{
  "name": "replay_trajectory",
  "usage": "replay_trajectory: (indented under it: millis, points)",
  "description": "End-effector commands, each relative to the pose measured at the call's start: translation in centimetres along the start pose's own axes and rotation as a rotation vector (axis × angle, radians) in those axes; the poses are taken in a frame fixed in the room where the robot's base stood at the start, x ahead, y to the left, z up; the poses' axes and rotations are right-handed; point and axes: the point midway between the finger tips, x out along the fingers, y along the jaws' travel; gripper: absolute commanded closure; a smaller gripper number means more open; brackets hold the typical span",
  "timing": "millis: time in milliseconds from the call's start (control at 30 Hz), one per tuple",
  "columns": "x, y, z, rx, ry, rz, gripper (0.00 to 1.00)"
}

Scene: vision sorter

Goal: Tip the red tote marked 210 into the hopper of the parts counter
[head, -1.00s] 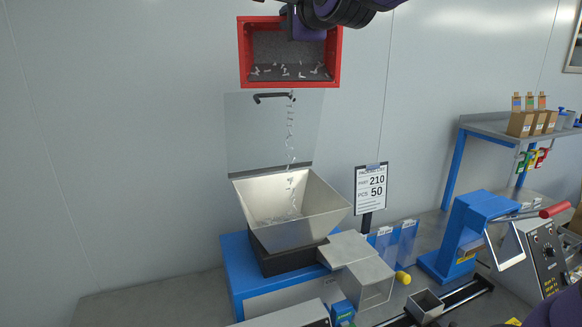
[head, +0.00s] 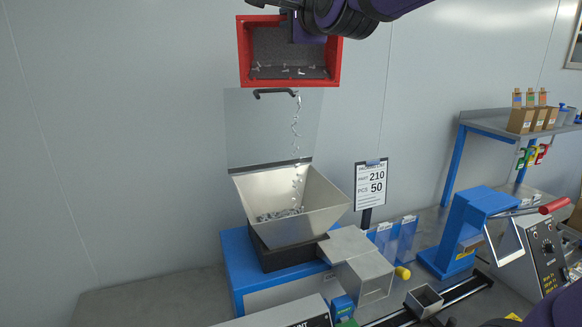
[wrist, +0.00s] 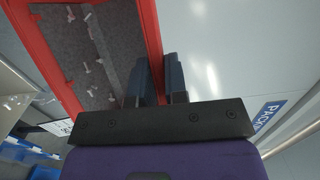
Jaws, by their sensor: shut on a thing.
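The red tote (head: 243,50) is tipped on its side above the parts counter, its open mouth and grey inside facing the head view. A few small light parts lie inside it, and a thin stream of parts falls from its lower edge. The metal hopper (head: 320,205) below catches them; a pile of parts (head: 280,214) lies in its bottom. My gripper (wrist: 160,75) is shut on the tote's wall, seen in the wrist view beside the tote's red rim (wrist: 148,35). The number on the tote does not show.
A clear lid with a black handle (head: 276,93) stands raised behind the hopper. A sign (head: 370,187) reading 210 and PCS 50 stands to the right. A blue press (head: 470,230) and a shelf with small boxes (head: 520,122) are further right.

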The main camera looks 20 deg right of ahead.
Motion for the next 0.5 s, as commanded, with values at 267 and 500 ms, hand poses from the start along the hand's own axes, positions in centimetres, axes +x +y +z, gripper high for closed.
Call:
replay_trajectory:
  millis: [267, 500]
  points:
    - [-0.41, 0.03, 0.16, -0.012, 0.000, -0.030, 1.00]
    - [-0.74, 0.10, 0.31, -0.023, -0.001, -0.055, 1.00]
